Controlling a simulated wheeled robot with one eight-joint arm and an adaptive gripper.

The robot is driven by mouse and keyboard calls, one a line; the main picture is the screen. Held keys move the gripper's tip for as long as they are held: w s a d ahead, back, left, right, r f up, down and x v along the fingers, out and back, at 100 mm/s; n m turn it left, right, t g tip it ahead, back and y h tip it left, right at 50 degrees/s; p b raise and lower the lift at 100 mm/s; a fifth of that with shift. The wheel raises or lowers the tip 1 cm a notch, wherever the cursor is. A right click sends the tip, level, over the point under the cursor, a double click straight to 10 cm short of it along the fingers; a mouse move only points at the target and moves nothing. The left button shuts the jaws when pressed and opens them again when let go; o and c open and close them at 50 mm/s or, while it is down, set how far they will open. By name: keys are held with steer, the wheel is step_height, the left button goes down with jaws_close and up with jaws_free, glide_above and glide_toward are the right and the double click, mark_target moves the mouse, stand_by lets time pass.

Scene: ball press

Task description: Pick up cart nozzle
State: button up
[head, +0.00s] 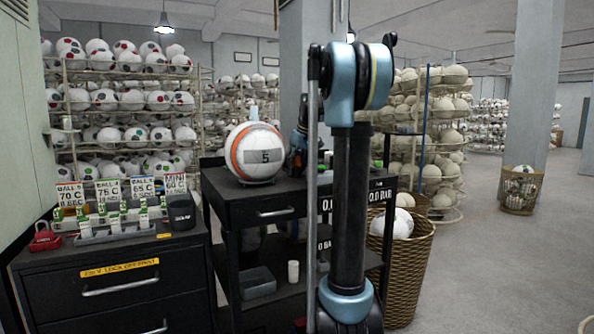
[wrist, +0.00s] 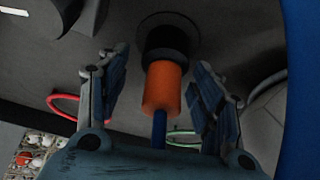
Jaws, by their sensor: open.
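In the wrist view, an orange cylinder (wrist: 162,88), which looks like the cart nozzle, points up into a black collar (wrist: 166,45) on a dark grey panel (wrist: 215,22). A blue hose (wrist: 159,130) runs from its lower end toward my gripper. My gripper (wrist: 161,72) is open, with one finger on each side of the orange cylinder. Gaps show between the fingers and the cylinder, so it is not held. In the head view my arm stands in front of the dark cart (head: 270,190), and I cannot make out the nozzle there.
An orange-and-white ball marked 5 (head: 258,153) sits on the cart top. A black drawer cabinet (head: 120,290) with signs stands at left, a wicker basket (head: 408,270) at right. Red (wrist: 64,103) and green (wrist: 183,134) loops lie near the fingers. Open floor (head: 500,270) is at right.

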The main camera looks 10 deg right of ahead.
steer(key=shift+w+a+f, duration=0.1)
steer(key=shift+f, duration=0.3)
steer(key=c, duration=1.2)
steer(key=shift+r, duration=0.1)
